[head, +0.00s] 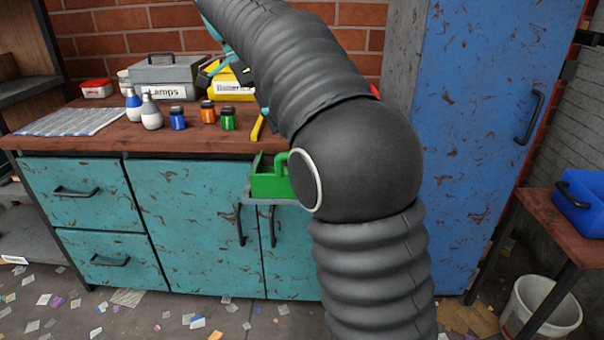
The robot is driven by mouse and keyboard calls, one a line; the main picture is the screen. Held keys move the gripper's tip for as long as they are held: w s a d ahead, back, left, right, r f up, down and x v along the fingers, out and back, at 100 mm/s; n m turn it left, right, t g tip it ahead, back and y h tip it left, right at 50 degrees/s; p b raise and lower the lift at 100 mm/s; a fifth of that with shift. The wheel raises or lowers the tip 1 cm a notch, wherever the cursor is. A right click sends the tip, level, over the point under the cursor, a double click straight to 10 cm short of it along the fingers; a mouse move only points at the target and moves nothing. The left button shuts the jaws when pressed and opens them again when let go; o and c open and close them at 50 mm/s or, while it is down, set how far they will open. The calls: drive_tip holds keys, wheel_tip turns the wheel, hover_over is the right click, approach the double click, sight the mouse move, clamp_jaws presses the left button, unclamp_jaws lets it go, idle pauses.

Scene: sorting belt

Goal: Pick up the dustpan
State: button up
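I cannot clearly make out a dustpan in the head view. A green open-topped thing with a loop handle (272,184) shows in front of the cabinet, partly hidden by my arm; I cannot tell whether it is the dustpan. A narrow yellow piece (257,128) lies at the bench's front edge beside my arm. My gripper (224,66) is small and partly hidden at the back of the bench, near a yellow box with a white label (232,90). Whether its fingers are open or shut does not show.
The wooden bench top (85,140) holds a grey case (165,70), a "Lamps" box (168,92), two bottles (151,113) and small jars (178,118). A blue locker (490,130) stands right. A side table holds a blue bin (585,190); a white bucket (540,310) stands below.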

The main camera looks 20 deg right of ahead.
drive_tip(key=x, duration=0.8)
drive_tip(key=shift+f, duration=0.15)
drive_tip(key=shift+s+a+b+x, duration=0.15)
drive_tip(key=shift+b+x, duration=0.1)
drive_tip(key=shift+x, duration=1.1)
drive_tip(key=shift+s+a+b+x, duration=0.1)
drive_tip(key=shift+a+b+x, duration=0.1)
drive_tip(key=shift+x, duration=1.1)
drive_tip(key=shift+f, duration=0.15)
clamp_jaws()
